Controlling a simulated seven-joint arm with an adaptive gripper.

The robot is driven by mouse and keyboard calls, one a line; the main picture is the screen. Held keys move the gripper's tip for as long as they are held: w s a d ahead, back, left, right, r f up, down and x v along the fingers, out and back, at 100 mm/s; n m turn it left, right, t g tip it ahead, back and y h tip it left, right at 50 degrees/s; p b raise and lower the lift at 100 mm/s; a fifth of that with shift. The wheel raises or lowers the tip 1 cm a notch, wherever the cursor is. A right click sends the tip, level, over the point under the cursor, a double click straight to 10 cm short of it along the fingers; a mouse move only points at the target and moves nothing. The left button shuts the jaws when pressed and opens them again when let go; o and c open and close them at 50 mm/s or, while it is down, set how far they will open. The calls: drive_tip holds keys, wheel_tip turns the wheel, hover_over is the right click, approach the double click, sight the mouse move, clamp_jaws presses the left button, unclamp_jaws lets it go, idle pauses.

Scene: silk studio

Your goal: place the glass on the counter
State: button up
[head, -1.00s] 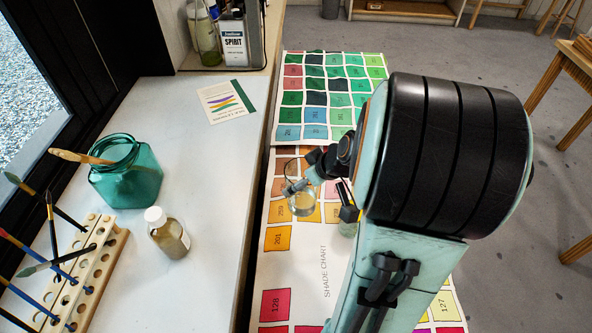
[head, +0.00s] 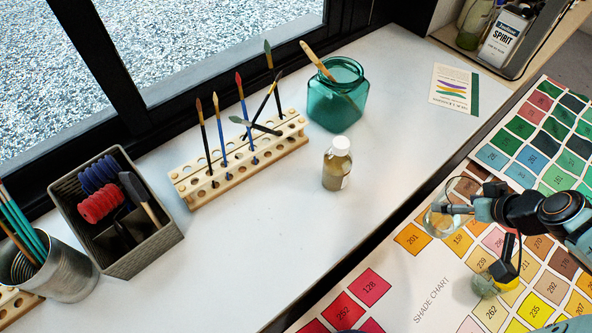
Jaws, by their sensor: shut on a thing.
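A clear glass (head: 438,222) is at the right of the head view, above the shade chart. My gripper (head: 482,243) is shut on it. One dark finger crosses the glass near its rim, and the other reaches down to the right. A small greenish clear shape (head: 484,286) shows by the lower finger; I cannot tell whether it is part of the glass or a separate vessel. The white counter (head: 275,245) lies to the left of my gripper, across a dark edge.
On the counter are a teal jar (head: 335,100) with a brush, a white-capped bottle (head: 337,165), a wooden brush rack (head: 240,165), a grey basket (head: 150,245), a metal cup (head: 60,268) and a card (head: 452,90). The counter's front middle is clear. The shade chart (head: 405,285) lies right.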

drive_tip(key=s+a+r+n+g+y, duration=0.1)
drive_tip(key=s+a+r+n+y, duration=0.15)
drive_tip(key=a+n, duration=0.45)
drive_tip(key=s+a+r+n+g+y, duration=0.1)
drive_tip(key=s+a+r+n+g, duration=0.25)
drive_tip(key=s+a+n, duration=0.3)
drive_tip(key=s+a+r+n+g+y, duration=0.1)
drive_tip(key=s+a+r+n+g, duration=0.1)
drive_tip(key=s+a+n+g, duration=0.4)
drive_tip(key=shift+t, duration=0.75)
drive_tip(key=shift+w+a+f, duration=1.25)
drive_tip(key=shift+w+f, duration=0.6)
drive_tip(key=shift+f, duration=0.35)
drive_tip(key=shift+w+a+f, duration=1.2)
drive_tip(key=shift+w+f, duration=0.7)
drive_tip(key=shift+f, duration=0.3)
drive_tip(key=shift+w+a+f, duration=1.25)
drive_tip(key=shift+w+f, duration=0.6)
drive_tip(key=shift+f, duration=0.35)
